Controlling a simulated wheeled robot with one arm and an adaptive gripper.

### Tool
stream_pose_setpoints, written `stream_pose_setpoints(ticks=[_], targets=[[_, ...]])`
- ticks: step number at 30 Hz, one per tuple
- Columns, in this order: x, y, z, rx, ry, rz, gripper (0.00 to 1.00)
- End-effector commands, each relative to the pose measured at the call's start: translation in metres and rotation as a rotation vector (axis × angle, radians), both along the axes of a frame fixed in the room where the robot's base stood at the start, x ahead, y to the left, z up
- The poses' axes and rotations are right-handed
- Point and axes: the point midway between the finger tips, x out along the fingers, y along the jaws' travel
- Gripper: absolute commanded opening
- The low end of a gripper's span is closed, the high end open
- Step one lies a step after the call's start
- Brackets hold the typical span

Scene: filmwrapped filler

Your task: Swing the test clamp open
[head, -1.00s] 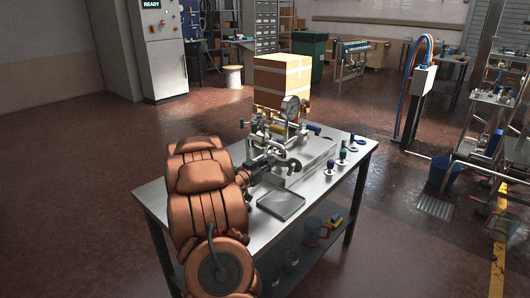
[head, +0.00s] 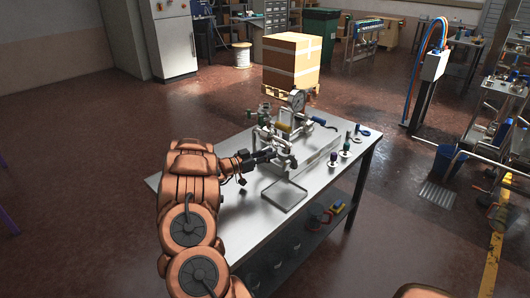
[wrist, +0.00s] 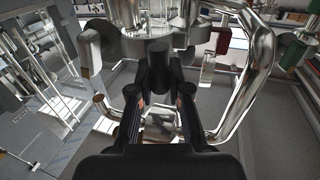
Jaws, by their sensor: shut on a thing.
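The test clamp fixture (head: 318,152) is a pale metal block with pipes, standing on the steel table, with a round gauge (head: 297,100) on top. My gripper (head: 266,156) reaches it from the left. In the wrist view my black gripper (wrist: 160,103) has its two fingers close around a dark, upright, rounded handle (wrist: 158,65), which I take to be the clamp's. The fingers are shut on it. Bent shiny tubes (wrist: 255,75) curve around on the right. My gripper hides the handle's lower part, and the clamp's exact angle cannot be told.
A shallow metal tray (head: 284,195) lies on the table (head: 237,228) in front of the fixture. Several coloured-top fittings (head: 346,146) stand at the right. A blue-ended lever (head: 320,121) sticks out at the back. A cardboard box (head: 292,60) stands behind the table.

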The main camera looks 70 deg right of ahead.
Motion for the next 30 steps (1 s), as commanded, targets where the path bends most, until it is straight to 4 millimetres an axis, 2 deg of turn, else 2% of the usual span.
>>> stream_pose_setpoints(ticks=[1,24,25,30], targets=[[-0.0003,-0.0019,0.0045,-0.006,-0.001,-0.009,0.00],[-0.0064,-0.0055,0.0025,-0.005,0.000,-0.053,0.00],[-0.0064,-0.0055,0.0025,-0.005,0.000,-0.053,0.20],[-0.0059,-0.0049,0.0016,-0.003,0.000,-0.052,0.38]])
